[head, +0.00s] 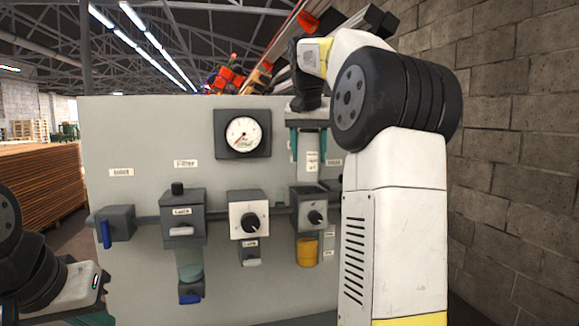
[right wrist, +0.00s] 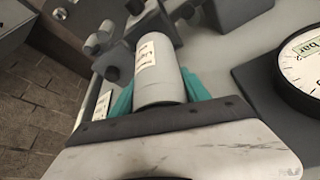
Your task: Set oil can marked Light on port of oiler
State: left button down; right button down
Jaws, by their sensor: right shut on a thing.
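A pale grey can (head: 313,160) with white labels is held by my right gripper (head: 309,142) in front of the panel. It also shows in the right wrist view (right wrist: 160,75), between teal fingers that are shut on it; its label seems to read Light. The oiler (head: 309,203), a dark block with a black knob and an amber bowl (head: 307,250), is on the panel just below the can. The can's lower end is close to the top of the oiler; I cannot tell whether they touch. My left gripper (head: 92,312) is low at the left edge, mostly cut off.
The grey panel (head: 130,260) carries a filter unit (head: 183,217), a white regulator (head: 249,221), an inlet valve (head: 115,224) with a blue handle and a pressure gauge (head: 242,134). A block wall (head: 510,170) stands close on the right. Stacked boards (head: 42,186) are at left.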

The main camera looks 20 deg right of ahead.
aim_at(308, 130)
jog(key=shift+w+f, duration=0.2)
jog(key=shift+f, duration=1.6)
jog(key=shift+f, duration=0.1)
jog(key=c, duration=0.5)
grip_release()
jog(key=v, duration=1.2)
jog(key=s+a+f+n+y, duration=0.1)
jog(key=s+a+f+n, duration=0.1)
jog(key=s+a+f, duration=0.2)
jog(key=s+a+f+n+t+y, duration=0.1)
jog(key=s+a+f, duration=0.3)
jog(key=s+f, duration=0.6)
jog(key=s+a+f+n+t+y, duration=0.1)
jog(key=s+a+f, duration=0.3)
jog(key=f, duration=0.9)
jog(key=shift+s+a+f+n+y, duration=0.15)
jog(key=shift+s+n+y, duration=0.25)
jog(key=shift+s, duration=0.55)
jog(key=shift+s+a+n+y, duration=0.2)
jog(key=shift+s+n, duration=0.3)
jog(key=shift+s, duration=0.45)
